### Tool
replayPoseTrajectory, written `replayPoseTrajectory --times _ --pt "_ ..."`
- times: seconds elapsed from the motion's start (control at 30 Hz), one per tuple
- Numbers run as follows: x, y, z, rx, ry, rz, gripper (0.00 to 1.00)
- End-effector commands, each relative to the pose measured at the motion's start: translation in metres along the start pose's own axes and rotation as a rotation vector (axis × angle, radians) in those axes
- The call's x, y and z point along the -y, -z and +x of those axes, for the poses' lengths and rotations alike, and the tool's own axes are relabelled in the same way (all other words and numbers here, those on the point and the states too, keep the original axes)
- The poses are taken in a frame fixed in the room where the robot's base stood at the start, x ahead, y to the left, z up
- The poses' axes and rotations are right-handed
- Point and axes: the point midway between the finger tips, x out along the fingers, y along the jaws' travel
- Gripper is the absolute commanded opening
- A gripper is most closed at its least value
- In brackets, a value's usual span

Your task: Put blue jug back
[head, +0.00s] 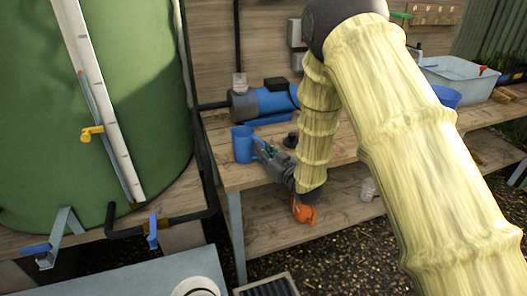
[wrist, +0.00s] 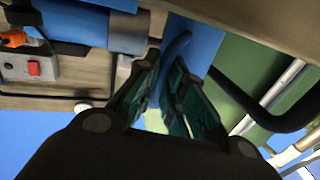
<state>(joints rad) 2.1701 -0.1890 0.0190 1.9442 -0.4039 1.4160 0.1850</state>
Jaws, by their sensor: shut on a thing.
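The blue jug (head: 243,144) stands upright at the left end of the wooden bench, close to its front corner. My gripper (head: 262,150) reaches it from the right, at the jug's side. In the wrist view my gripper (wrist: 167,95) has its teal-padded fingers on either side of the blue jug (wrist: 188,48), shut on what looks like its handle. Only part of the jug shows there. I cannot tell whether the jug's base touches the bench top.
A blue pump (head: 270,101) sits behind on the bench (head: 232,176). A small black object (head: 290,140) stands right of the jug. A green tank (head: 95,110) with a black pipe (head: 160,226) is to the left. A grey tub (head: 462,76) is at the far right.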

Motion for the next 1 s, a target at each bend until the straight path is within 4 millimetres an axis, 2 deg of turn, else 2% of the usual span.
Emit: replayPoseTrajectory --times 0.2,0.23,0.3,0.33,0.73,0.87,1.0 --pt "0.000 -0.003 0.000 -0.001 0.000 0.000 0.00" --pt "0.000 -0.003 0.000 0.000 0.000 0.000 0.16" --pt "0.000 -0.002 0.000 0.001 0.000 0.000 0.29" --pt "0.000 -0.002 0.000 0.001 0.000 0.000 0.32" --pt "0.000 0.000 -0.002 0.001 0.000 0.001 0.32" --pt "-0.001 -0.001 -0.017 0.003 -0.001 0.001 0.32" --pt "-0.001 -0.002 -0.042 0.003 -0.002 0.002 0.32"
